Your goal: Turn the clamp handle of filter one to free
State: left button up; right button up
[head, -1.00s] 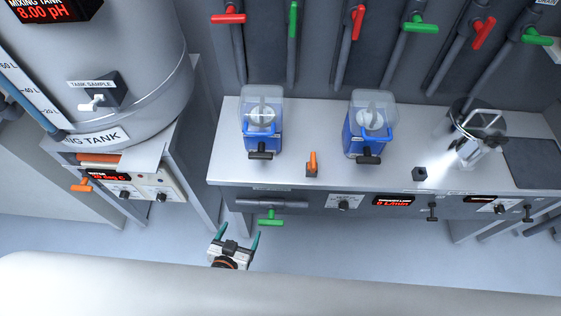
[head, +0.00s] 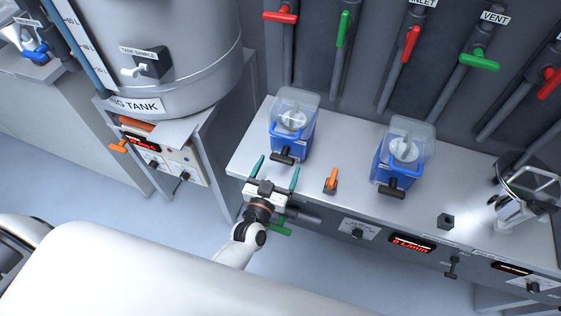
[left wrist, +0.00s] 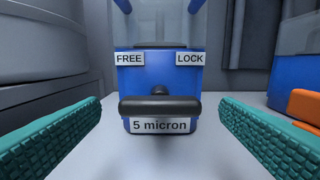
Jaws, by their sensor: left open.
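Two blue filter housings with clear tops stand on the bench; no numbers show on them. The left filter (head: 291,124) has a black clamp handle (head: 283,156) on its front. In the left wrist view this filter (left wrist: 160,78) carries a FREE label at left, a LOCK label at right and "5 micron" below. Its clamp handle (left wrist: 160,106) is a bar lying level between the teal fingers, apart from both. My left gripper (head: 277,170) is open and empty, just in front of that handle. It also shows in the left wrist view (left wrist: 160,130). My right gripper is out of view.
The right filter (head: 401,158) stands farther along the bench. An orange-handled valve (head: 332,180) sits between the filters, right of my left gripper. A green handle (head: 282,227) is below the bench edge, close to my arm. The mixing tank (head: 165,60) is at left.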

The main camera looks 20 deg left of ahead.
aim_at(282, 159)
pick_arm(q)
jog(key=shift+w, duration=1.15)
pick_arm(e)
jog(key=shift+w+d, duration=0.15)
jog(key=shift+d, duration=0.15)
pick_arm(q)
jog(key=c, duration=1)
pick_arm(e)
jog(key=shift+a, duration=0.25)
